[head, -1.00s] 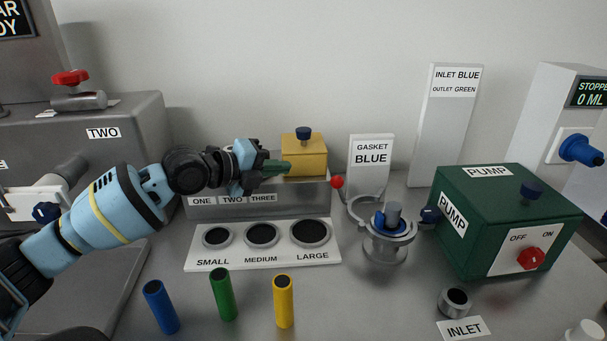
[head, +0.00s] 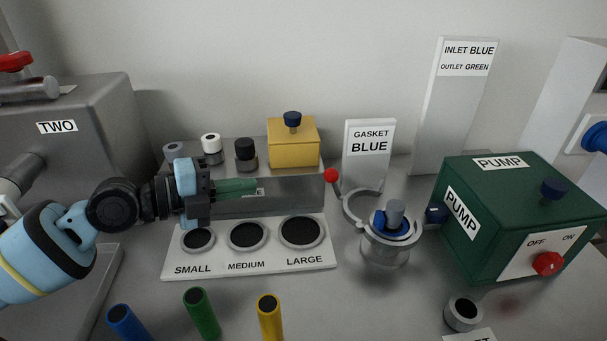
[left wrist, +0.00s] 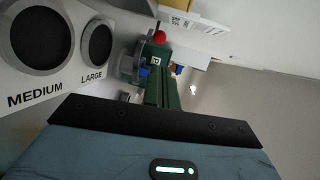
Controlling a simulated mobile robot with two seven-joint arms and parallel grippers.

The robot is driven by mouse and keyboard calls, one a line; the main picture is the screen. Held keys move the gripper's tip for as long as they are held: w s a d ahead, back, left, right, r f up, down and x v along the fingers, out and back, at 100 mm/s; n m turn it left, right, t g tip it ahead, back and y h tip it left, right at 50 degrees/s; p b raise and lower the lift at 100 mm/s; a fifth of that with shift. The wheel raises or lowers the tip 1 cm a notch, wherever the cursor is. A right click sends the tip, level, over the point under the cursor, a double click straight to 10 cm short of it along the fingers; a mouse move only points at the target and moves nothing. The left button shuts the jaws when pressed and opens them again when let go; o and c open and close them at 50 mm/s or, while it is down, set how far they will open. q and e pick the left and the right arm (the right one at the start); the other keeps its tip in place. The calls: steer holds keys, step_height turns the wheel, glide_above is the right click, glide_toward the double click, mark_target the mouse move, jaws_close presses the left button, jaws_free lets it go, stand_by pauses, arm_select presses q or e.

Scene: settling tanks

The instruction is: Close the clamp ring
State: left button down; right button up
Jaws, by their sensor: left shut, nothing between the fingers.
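The clamp ring (head: 362,207) is grey metal and hinged, with a red ball (head: 331,175) on its lever. It stands partly open at the back left of a metal port (head: 385,248), which carries a blue gasket (head: 380,219) and a grey stub. My left gripper (head: 260,188) is shut and empty, with its green fingers pointing right toward the red ball, a gap apart from it. In the left wrist view the fingers (left wrist: 162,88) are together, and the red ball (left wrist: 159,36) shows beyond them. The fingers partly hide the port there. My right gripper is not in view.
A grey rack (head: 285,196) with a yellow block (head: 293,145) stands behind the left gripper. The green pump box (head: 510,215) stands close right of the port.

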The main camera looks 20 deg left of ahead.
mark_target(325, 177)
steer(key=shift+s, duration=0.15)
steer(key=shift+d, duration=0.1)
